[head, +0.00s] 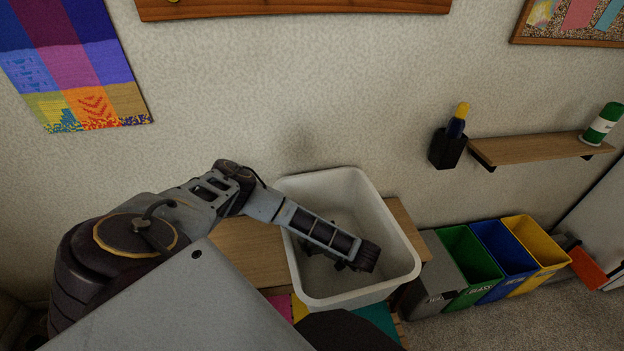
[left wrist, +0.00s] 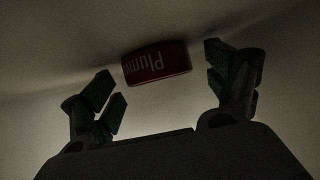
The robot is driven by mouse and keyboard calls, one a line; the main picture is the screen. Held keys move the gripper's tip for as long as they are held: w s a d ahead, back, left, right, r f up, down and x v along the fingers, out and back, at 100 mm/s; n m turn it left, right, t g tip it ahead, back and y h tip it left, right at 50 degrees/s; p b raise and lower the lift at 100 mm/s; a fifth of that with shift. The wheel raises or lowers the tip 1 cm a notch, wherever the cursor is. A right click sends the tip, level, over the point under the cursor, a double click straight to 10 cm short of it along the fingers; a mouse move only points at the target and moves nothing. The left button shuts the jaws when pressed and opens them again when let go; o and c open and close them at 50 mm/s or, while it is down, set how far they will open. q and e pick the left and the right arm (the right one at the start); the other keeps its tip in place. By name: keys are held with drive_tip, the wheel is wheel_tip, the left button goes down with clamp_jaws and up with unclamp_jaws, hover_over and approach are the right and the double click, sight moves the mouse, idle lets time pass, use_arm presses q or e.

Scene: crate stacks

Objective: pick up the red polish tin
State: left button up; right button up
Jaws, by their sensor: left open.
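The red polish tin (left wrist: 157,63) shows in the left wrist view, with pale lettering on its side. It lies inside the white crate (head: 410,262), against a pale surface. My left gripper (left wrist: 166,86) is open, with one finger on each side of the tin and a gap to each; the tin sits slightly beyond the fingertips. In the head view my left gripper (head: 345,264) reaches down into the crate, and my arm hides the tin there. My right gripper is not in view.
The crate stands on a wooden surface (head: 245,250) near the wall, its walls close around my left gripper. Grey, green (head: 468,262), blue and yellow bins stand to the right. A wall shelf (head: 535,148) holds a green-and-white can (head: 602,125).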

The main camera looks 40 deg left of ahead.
use_arm(q)
drive_tip(key=shift+a+f, duration=0.1)
drive_tip(key=shift+a, duration=0.1)
idle(0.3)
drive_tip(key=c, duration=1.1)
